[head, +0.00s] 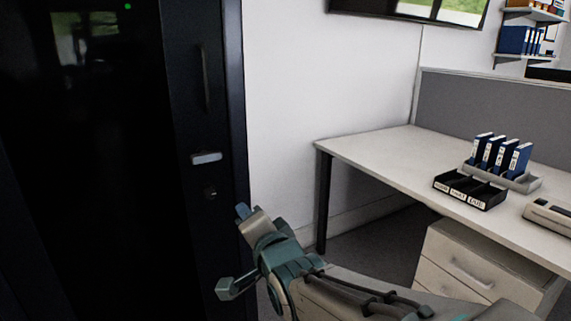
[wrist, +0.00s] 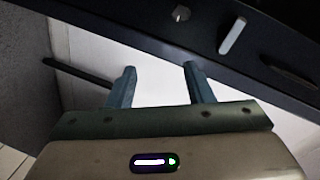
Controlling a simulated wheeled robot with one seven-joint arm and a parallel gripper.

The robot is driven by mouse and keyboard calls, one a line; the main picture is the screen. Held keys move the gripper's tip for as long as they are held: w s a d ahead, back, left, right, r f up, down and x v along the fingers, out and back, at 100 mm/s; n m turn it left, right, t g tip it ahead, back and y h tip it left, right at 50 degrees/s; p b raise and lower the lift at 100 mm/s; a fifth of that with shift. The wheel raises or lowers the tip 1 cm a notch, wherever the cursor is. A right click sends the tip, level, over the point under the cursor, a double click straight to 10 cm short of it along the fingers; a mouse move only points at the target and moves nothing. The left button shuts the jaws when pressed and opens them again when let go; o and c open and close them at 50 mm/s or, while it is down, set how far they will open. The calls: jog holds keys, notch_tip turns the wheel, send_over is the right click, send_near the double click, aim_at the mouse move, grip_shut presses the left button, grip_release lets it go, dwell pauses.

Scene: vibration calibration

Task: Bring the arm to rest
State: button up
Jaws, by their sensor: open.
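My gripper (head: 243,212) is at the end of my arm in the lower middle of the head view, in front of the right edge of a dark cabinet (head: 222,120). In the wrist view my gripper (wrist: 160,70) shows two blue-grey fingers standing apart with nothing between them. White wall shows through the gap, and the dark cabinet front (wrist: 150,28) runs across beyond the fingertips. I cannot tell the exact distance from the fingertips to the cabinet.
The cabinet carries a light latch (head: 206,157) and a long handle (head: 206,78). On the right, a white desk (head: 370,150) holds a black tray (head: 470,190), several blue binders (head: 497,152) and a grey device (head: 550,212). Drawers (head: 470,262) stand under it.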

jog(key=s+d+r+n+g+h+p, duration=0.2)
jog(key=s+d+r+g+p, duration=0.1)
jog(key=d+p, duration=0.4)
jog(key=s+d+r+n+g+h+p, duration=0.2)
jog(key=s+d+r+n+g+p, duration=0.1)
jog(key=s+d+p, duration=0.4)
jog(key=s+d+r+n+g+h+p, duration=0.2)
jog(key=s+d+r+g+p, duration=0.3)
jog(key=d+p, duration=0.4)
jog(key=shift+s+d+r+n+h+p, duration=0.35)
jog(key=shift+h+p, duration=0.25)
jog(key=shift+p, duration=0.25)
jog(key=shift+a, duration=0.1)
jog(key=shift+c, duration=1.2)
